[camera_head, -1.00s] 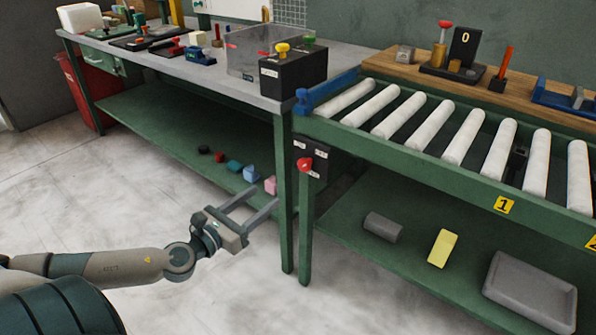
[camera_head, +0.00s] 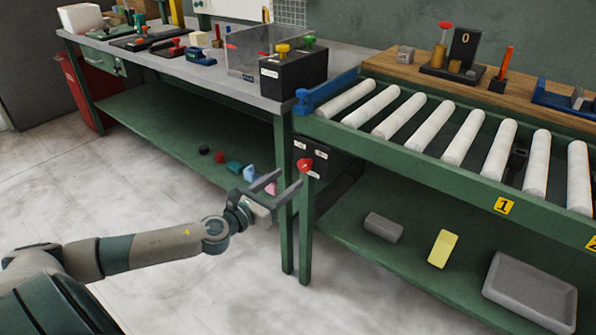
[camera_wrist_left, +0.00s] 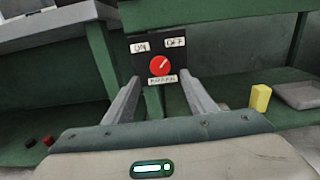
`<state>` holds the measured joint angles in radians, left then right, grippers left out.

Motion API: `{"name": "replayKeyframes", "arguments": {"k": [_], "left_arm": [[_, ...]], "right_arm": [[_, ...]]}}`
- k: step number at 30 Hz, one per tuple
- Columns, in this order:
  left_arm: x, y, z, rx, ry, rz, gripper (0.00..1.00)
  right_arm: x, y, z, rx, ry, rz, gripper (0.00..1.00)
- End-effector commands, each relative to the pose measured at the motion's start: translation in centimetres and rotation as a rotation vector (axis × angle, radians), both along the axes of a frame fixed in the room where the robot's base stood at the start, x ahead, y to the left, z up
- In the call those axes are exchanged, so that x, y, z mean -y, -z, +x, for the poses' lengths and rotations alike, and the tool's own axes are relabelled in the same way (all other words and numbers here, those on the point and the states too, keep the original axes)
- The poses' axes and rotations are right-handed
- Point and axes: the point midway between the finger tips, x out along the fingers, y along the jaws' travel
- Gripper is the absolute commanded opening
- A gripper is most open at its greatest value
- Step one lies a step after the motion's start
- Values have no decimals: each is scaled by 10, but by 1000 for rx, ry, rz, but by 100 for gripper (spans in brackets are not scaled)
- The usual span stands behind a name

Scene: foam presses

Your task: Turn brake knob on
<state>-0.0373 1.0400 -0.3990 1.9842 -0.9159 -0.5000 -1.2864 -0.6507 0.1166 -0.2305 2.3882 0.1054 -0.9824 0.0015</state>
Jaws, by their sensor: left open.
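The red brake knob (camera_head: 305,165) sits on a small black panel (camera_head: 318,168) fixed at the left end of the roller conveyor. In the left wrist view the knob (camera_wrist_left: 159,66) is round with a pale mark pointing to the upper right, towards the OFF label (camera_wrist_left: 175,43). The ON label (camera_wrist_left: 140,47) is at the upper left, and a further label is below. My left gripper (camera_head: 287,182) is open and empty, its fingers pointing at the panel. In the wrist view the knob shows between and beyond the two fingers, apart from them. My right gripper is out of view.
The green table leg (camera_head: 283,215) and conveyor leg (camera_head: 306,235) stand close by the gripper. The roller conveyor (camera_head: 440,150) is above right. A yellow block (camera_head: 442,248) and a grey tray (camera_head: 530,290) lie on the shelf below. The floor in front is clear.

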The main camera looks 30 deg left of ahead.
Motion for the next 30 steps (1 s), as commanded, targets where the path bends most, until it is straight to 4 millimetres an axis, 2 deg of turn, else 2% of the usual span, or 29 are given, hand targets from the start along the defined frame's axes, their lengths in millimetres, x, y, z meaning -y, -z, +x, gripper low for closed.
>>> {"name": "replayKeyframes", "arguments": {"k": [6, 15, 21, 30], "left_arm": [[2, -2, 26, 3, -1, 0, 51], [4, 0, 54, 1, 0, 1, 51], [5, 0, 61, 0, 1, 0, 51], [5, 0, 62, 0, 1, 0, 51]], "right_arm": [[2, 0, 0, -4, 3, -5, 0], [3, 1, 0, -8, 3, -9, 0], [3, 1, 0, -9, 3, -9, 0], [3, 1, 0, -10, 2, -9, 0]]}}
